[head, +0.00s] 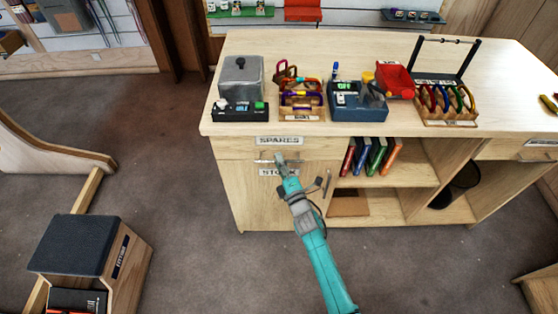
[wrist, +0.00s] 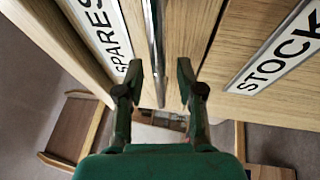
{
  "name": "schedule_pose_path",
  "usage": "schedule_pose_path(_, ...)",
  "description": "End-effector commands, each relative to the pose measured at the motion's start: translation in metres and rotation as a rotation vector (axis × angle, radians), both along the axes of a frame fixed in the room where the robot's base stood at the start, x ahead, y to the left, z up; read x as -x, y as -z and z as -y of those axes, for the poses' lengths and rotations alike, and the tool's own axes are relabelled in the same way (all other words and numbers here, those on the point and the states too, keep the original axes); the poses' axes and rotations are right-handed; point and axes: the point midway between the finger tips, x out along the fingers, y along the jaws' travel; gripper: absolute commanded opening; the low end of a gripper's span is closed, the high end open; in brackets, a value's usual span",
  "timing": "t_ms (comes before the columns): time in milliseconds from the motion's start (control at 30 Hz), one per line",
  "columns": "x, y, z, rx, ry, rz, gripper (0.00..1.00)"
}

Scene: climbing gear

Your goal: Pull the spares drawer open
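The spares drawer (head: 235,147) is a pale wood front under the counter top at the left, with a "SPARES" label (head: 279,141). It looks flush with the cabinet. Its slim metal bar handle (head: 262,161) runs below the label, partly hidden by my gripper (head: 280,160). In the wrist view the "SPARES" label (wrist: 98,32) is left and the handle bar (wrist: 154,45) runs between the two fingers of my gripper (wrist: 159,82). The fingers are apart, one on each side of the bar, with gaps visible. I cannot tell whether either touches it.
Below the drawer is a door with a "STOCK" label (wrist: 283,52). Open shelves with several books (head: 370,157) are to the right. The counter top (head: 330,45) carries a grey box (head: 241,77) and racks of gear. A padded box (head: 75,245) stands on the floor at left.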

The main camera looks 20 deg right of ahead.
Motion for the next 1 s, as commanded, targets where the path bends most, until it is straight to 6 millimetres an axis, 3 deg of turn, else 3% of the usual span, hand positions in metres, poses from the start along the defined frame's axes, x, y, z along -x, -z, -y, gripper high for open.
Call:
schedule_pose_path(400, -0.0080, -0.0017, -0.0008, 0.000, 0.000, 0.000, 0.37)
schedule_pose_path(567, -0.0079, -0.0017, -0.0008, 0.000, 0.000, 0.000, 0.00)
schedule_pose_path(1000, -0.0054, -0.0010, -0.0016, -0.001, 0.000, -0.001, 0.00)
